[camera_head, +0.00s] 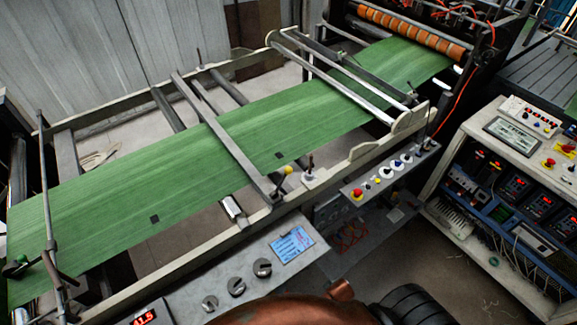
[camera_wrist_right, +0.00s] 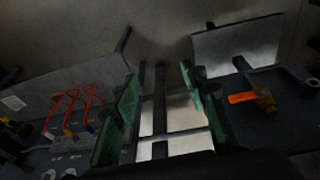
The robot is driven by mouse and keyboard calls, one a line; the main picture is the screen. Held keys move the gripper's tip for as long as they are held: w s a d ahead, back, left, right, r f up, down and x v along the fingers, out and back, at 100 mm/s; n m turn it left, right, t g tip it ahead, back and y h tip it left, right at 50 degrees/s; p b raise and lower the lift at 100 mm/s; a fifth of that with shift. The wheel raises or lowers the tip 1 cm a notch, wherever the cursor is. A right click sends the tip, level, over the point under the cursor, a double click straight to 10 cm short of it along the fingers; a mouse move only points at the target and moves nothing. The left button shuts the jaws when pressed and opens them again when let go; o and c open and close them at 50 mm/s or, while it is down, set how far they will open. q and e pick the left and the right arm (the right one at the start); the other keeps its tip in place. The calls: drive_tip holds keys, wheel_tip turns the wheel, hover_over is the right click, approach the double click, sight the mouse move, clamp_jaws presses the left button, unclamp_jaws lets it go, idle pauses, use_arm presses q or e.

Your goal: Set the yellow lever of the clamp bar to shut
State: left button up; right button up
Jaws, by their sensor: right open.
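The clamp bar (camera_head: 222,138) is a grey bar lying across the green web (camera_head: 185,165) in the head view. The yellow lever (camera_head: 288,170) shows as a small round knob near the bar's near end, at the frame's near rail. Its stem is too small to tell its exact setting. My right gripper (camera_wrist_right: 160,105) is in the right wrist view, with its two green-padded fingers wide apart and nothing between them. The yellow lever is not recognisable in that view. My right gripper's fingers do not show in the head view. My left gripper is in neither view.
A black-handled lever (camera_head: 310,165) stands just right of the yellow knob. A button strip (camera_head: 390,170) and a knob console (camera_head: 240,275) flank the near rail. A control cabinet (camera_head: 510,170) stands at right. The wrist view shows red cables (camera_wrist_right: 75,100) and an orange-handled tool (camera_wrist_right: 243,97).

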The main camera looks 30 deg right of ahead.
sight(289, 170)
drive_tip(key=w+d+r+t+p, duration=0.1)
drive_tip(key=w+r+p, duration=0.15)
drive_tip(key=r, duration=1.05)
drive_tip(key=w+d+r+t+p, duration=0.1)
drive_tip(key=w+r, duration=0.2)
drive_tip(key=r, duration=1)
drive_tip(key=w+d+r+n+t+y, duration=0.25)
drive_tip(key=w+r+t, duration=0.35)
drive_tip(key=w+r, duration=0.45)
drive_tip(key=w+d+r+n+t+y, duration=0.25)
drive_tip(key=w+r+t, duration=0.45)
drive_tip(key=w, duration=0.7)
drive_tip(key=x, duration=0.2)
drive_tip(key=p+x, duration=0.1)
drive_tip(key=x, duration=0.2)
drive_tip(key=a+x, duration=0.1)
drive_tip(key=x, duration=0.1)
drive_tip(key=shift+a+f, duration=0.1)
drive_tip(key=shift+f, duration=0.25)
drive_tip(key=shift+c, duration=0.7)
clamp_jaws()
